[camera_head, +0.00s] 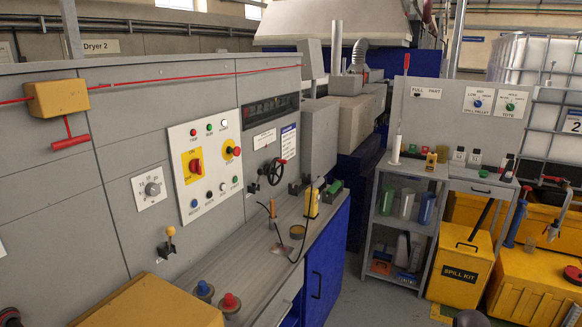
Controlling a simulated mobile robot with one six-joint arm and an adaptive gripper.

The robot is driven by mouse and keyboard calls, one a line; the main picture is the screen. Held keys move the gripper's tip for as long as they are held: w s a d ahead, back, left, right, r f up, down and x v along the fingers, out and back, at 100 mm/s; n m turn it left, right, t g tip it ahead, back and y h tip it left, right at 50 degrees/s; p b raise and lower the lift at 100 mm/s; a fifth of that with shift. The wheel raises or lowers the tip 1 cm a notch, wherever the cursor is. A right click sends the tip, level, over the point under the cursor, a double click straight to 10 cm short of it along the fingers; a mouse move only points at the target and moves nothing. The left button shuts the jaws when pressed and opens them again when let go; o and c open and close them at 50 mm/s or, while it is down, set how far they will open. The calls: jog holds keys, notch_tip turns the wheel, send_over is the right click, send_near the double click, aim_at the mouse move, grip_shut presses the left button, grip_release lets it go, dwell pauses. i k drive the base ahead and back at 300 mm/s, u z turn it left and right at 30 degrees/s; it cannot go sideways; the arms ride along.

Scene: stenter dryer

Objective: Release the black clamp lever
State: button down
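I cannot single out a black clamp lever with certainty. A small black fitting with a yellow knob (169,243) sticks out low on the grey panel at the left. A black handwheel (274,171) with a red-tipped handle is on the panel farther right. Small dark fittings (295,187) stand at the back of the workbench, too small to make out. At the right edge, a dark lever-like part (553,181) with a red tip sits by the caged tote. My gripper is not in view.
The workbench (240,258) runs along the panel, with a yellow device (312,203) and a cable on it. A yellow box (150,303) fills the lower left. A grey shelf cart (409,175) and a yellow spill kit bin (460,268) stand right. Open floor lies between.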

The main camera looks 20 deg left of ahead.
aim_at(260, 172)
jog(key=u, duration=0.15)
jog(key=i, duration=0.8)
jog(key=u, duration=0.6)
jog(key=i, duration=0.7)
jog(key=u, duration=0.55)
jog(key=i, duration=0.45)
jog(key=u, duration=0.3)
